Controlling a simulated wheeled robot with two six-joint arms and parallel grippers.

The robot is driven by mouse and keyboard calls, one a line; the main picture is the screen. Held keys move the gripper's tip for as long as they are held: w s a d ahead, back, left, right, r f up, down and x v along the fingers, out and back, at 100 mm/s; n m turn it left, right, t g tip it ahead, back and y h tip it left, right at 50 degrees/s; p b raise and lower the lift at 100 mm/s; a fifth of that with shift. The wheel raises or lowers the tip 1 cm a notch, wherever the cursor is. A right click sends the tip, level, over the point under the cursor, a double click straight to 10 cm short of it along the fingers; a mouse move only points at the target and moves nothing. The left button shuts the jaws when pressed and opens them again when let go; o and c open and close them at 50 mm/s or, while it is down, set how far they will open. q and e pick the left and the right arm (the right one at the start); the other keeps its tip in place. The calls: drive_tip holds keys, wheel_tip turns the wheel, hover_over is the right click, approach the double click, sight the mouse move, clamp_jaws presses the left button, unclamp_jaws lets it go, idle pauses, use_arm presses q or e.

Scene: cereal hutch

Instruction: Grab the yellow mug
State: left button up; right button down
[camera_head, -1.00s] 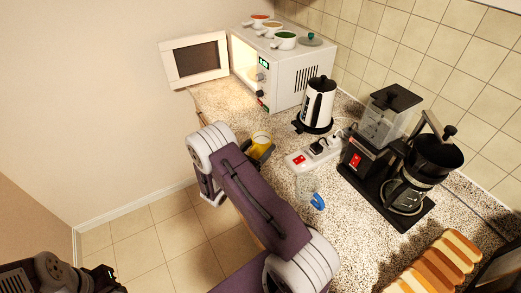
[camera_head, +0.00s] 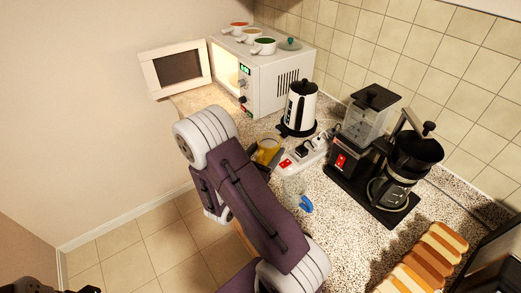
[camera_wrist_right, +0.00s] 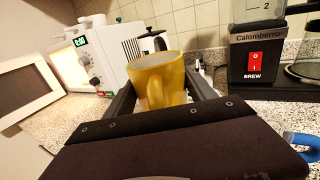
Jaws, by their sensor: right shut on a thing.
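The yellow mug (camera_head: 267,151) is over the counter, near the white power strip, in the head view. In the right wrist view the mug (camera_wrist_right: 157,78) stands roughly upright between the two dark fingers, its handle facing the camera. My right gripper (camera_head: 264,157) is shut on the mug; it also shows in the right wrist view (camera_wrist_right: 165,92). My purple right forearm hides part of the counter below it. I cannot tell if the mug's base touches the counter. Of my left arm only dark slivers show at the bottom left; its jaws are out of frame.
A microwave (camera_head: 268,78) with open door (camera_head: 175,68) and several bowls on top stands behind. A kettle (camera_head: 299,108), power strip (camera_head: 303,153), coffee maker (camera_head: 375,160), clear cup with blue handle (camera_head: 295,190) and bread slices (camera_head: 425,262) crowd the right.

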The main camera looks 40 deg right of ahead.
drive_tip(key=shift+s+d+r, duration=0.15)
drive_tip(key=shift+s+r, duration=0.5)
drive_tip(key=shift+s, duration=0.3)
